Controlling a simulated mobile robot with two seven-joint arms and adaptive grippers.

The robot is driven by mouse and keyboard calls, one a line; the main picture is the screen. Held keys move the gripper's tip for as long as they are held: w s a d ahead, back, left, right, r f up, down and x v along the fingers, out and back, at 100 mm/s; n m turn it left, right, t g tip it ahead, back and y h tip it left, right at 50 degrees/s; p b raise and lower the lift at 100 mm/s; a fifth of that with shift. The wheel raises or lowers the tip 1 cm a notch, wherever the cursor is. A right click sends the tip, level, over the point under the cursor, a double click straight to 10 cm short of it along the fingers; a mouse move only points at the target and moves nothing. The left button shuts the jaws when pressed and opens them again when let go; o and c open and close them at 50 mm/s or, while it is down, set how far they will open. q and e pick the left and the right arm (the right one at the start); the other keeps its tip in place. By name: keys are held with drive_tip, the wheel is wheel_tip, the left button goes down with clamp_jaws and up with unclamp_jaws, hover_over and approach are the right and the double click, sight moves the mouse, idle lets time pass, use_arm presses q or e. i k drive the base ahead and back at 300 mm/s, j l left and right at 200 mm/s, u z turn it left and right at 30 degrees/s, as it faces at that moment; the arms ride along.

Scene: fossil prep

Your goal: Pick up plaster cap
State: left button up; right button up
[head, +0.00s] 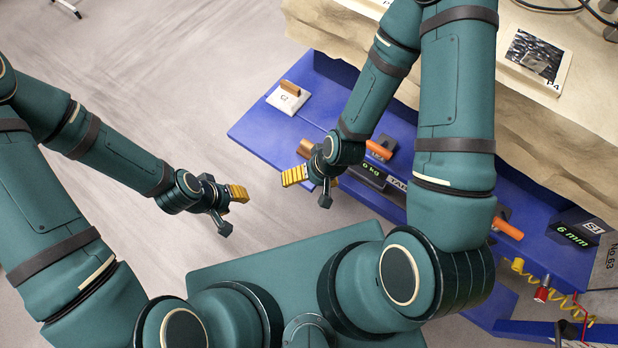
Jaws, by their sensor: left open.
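A white square block (280,101) with a brown bar handle on top and a label that looks like C2 lies at the far left end of the blue bench; it looks like the plaster cap. My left gripper (232,211) is open and empty above the bare floor, below and left of the block and well apart from it. My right gripper (308,190) looks open and empty, near the front edge of the bench, below the block and apart from it. My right arm hides part of the bench.
The blue bench (258,128) carries a dark scale (368,176), orange-handled items (378,149) and a 6 mm display (570,235). A pale rock-like ledge (545,110) with a P4 photo card (535,62) rises behind. Coiled yellow hose (560,300) hangs at right.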

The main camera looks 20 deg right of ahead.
sight(288, 98)
drive_tip(key=z, duration=1.95)
drive_tip(key=u, duration=1.5)
drive_tip(key=i+j+z, duration=0.1)
drive_tip(key=z, duration=0.25)
drive_tip(key=i+j+z, duration=0.15)
drive_tip(key=z, duration=0.25)
drive_tip(key=i+j+z, duration=0.15)
drive_tip(key=z, duration=0.2)
